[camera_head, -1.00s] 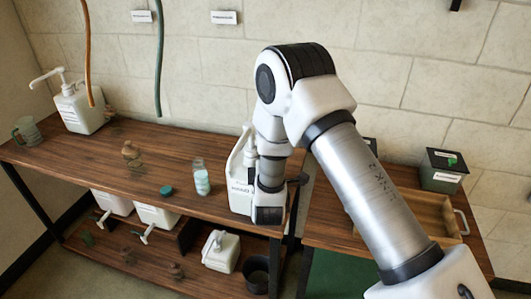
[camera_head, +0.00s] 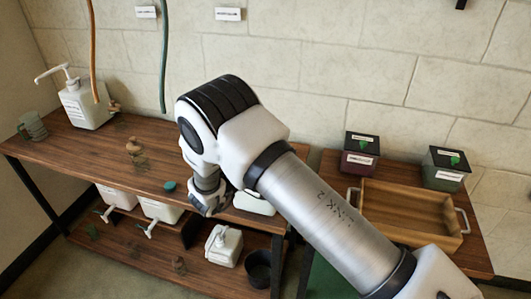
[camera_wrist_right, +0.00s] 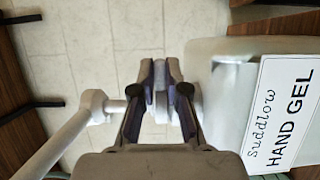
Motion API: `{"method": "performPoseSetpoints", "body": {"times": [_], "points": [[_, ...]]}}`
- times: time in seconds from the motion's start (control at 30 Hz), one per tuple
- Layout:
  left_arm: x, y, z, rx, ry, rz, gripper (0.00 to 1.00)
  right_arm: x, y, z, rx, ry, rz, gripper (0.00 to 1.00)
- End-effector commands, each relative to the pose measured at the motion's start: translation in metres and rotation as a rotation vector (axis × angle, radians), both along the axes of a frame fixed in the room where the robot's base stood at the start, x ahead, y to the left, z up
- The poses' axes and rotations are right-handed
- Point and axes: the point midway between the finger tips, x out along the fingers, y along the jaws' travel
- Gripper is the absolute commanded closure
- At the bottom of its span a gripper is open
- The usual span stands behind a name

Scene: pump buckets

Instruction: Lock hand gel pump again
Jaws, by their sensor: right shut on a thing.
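The hand gel bottle (camera_wrist_right: 250,110) is pale, with a white label reading "Suddlow HAND GEL", at the right of the right wrist view. Its white pump has a long spout (camera_wrist_right: 55,140) reaching down-left. My right gripper (camera_wrist_right: 160,92) is shut on the pump between bottle and spout; its fingers hide part of the stem. In the head view, a white part of a bottle (camera_head: 255,204) shows beside my right gripper (camera_head: 212,206) at the table's right end; my arm hides most of it. I cannot tell how far the pump is turned. My left gripper is out of view.
The wooden table (camera_head: 75,150) carries a white pump bottle (camera_head: 85,105), a green mug (camera_head: 32,126), a brown bottle (camera_head: 136,152) and a teal cap (camera_head: 168,186). A wooden tray (camera_head: 412,208) lies at right.

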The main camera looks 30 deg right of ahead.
Motion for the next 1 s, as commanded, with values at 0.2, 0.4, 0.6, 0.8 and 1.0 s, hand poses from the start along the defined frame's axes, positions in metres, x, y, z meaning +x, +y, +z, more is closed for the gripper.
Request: {"method": "performPoseSetpoints", "body": {"times": [0.2,0.4,0.6,0.8,1.0], "points": [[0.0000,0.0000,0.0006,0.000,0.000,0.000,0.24,0.0004,0.0006,0.0014,-0.002,-0.003,-0.017,1.00],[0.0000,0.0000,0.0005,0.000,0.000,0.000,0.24,0.0004,0.0004,0.0013,-0.002,-0.003,-0.017,1.00],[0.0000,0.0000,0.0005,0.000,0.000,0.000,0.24,0.0002,0.0003,0.0010,-0.002,-0.002,-0.017,0.76],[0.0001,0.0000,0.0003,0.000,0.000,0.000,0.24,-0.0001,0.0001,0.0003,-0.001,0.000,-0.014,0.76],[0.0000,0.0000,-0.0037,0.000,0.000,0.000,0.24,-0.0004,-0.0049,-0.0010,-0.002,0.003,0.086,0.76]]}}
